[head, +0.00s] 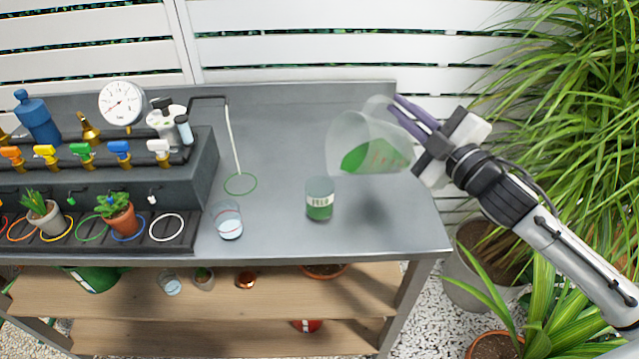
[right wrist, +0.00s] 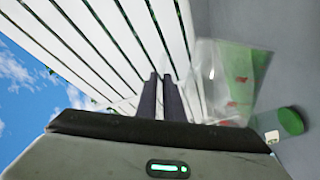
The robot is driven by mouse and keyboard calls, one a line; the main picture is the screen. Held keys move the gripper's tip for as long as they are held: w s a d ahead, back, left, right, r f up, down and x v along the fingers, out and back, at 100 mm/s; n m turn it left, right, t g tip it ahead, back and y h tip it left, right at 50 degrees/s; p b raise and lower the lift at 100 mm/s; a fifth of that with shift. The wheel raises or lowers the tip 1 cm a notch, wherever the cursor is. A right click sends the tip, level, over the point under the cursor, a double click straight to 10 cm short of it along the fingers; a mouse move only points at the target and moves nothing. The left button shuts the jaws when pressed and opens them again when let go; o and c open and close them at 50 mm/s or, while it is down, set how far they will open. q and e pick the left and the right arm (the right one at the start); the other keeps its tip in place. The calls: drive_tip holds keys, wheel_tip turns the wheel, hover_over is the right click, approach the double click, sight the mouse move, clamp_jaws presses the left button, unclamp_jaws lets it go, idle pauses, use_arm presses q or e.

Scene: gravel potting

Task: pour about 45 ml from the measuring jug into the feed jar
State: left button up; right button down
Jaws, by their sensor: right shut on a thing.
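The measuring jug (head: 345,128) is clear and holds green liquid with red marks on its wall. It is tilted to the left, its mouth up and right of the feed jar. My right gripper (head: 394,104) is shut on the jug's handle side and holds it above the bench. The feed jar (head: 319,188) is a small clear jar with a white label and green liquid low in it. It stands upright on the bench. In the right wrist view the jug (right wrist: 207,75) and the jar (right wrist: 290,122) also show. I see no clear stream between them. My left gripper is out of view.
A glass of clear liquid (head: 229,222) stands left of the jar. A green ring (head: 240,184) lies behind it, under a thin spout. A dark stand (head: 205,165) with coloured taps and potted plants fills the left. The bench (head: 280,130) is clear behind the jar.

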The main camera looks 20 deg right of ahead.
sight(411, 138)
drive_tip(key=shift+s+a+r+n, duration=0.15)
drive_tip(key=shift+a+r+n, duration=0.45)
drive_tip(key=shift+a+r, duration=0.15)
idle(2.4)
drive_tip(key=d+f+m, duration=0.1)
drive_tip(key=m, duration=0.1)
drive_tip(key=d+f+m, duration=0.1)
drive_tip(key=d+f, duration=0.1)
drive_tip(key=d+f+m, duration=0.1)
drive_tip(key=f+m, duration=0.1)
drive_tip(key=shift+w+d+f+m+p, duration=0.25)
drive_tip(key=shift+w+m+p, duration=0.05)
drive_tip(key=shift+w, duration=0.1)
drive_tip(key=shift+d+f+m, duration=0.15)
drive_tip(key=shift+f+m, duration=0.15)
drive_tip(key=shift+f, duration=0.1)
drive_tip(key=shift+w+d+f+m, duration=0.1)
drive_tip(key=shift+d+f+m, duration=0.2)
drive_tip(key=shift+d+m, duration=0.1)
idle(0.7)
